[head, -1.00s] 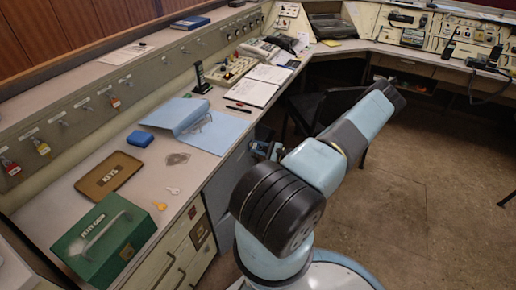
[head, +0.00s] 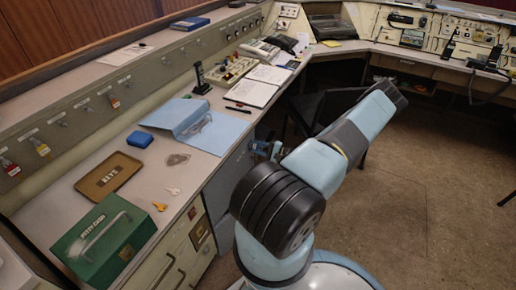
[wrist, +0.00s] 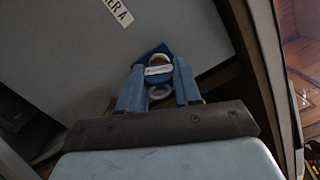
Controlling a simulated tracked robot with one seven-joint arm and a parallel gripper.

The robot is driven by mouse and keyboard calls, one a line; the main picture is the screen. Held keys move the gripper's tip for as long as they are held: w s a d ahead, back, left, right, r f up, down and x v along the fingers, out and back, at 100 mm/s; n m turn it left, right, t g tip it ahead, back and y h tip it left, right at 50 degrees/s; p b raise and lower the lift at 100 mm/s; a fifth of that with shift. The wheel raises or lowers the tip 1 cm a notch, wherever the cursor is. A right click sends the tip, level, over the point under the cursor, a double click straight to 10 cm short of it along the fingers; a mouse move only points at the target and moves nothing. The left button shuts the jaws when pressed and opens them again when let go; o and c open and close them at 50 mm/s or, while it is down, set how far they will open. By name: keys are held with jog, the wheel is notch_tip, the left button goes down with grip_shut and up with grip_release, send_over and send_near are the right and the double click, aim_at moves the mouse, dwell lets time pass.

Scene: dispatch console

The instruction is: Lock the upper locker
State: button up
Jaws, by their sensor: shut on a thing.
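In the wrist view a grey locker door (wrist: 205,60) carries a white label (wrist: 116,12) ending in "ER A". A brass-coloured round lock (wrist: 158,60) sits on a blue plate (wrist: 149,51) on this door. My gripper (wrist: 158,73) is at the lock, its two blue fingers shut on a small key-like piece with a pale ring (wrist: 158,93). How deep the piece sits in the lock is hidden. In the head view my gripper (head: 264,149) is partly hidden by my arm, beside the grey locker front (head: 228,175) under the desk.
On the desk (head: 150,170) lie a silver key (head: 173,190), a yellow key (head: 160,206), a brown KEYS tray (head: 108,176), a green cash box (head: 103,240) and a blue folder (head: 215,133). A dark chair (head: 303,112) stands behind my arm. The floor (head: 430,190) at right is clear.

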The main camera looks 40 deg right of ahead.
jog(key=shift+w+d+r+n, duration=0.1)
jog(key=shift+r+n, duration=0.05)
jog(key=shift+n, duration=1.45)
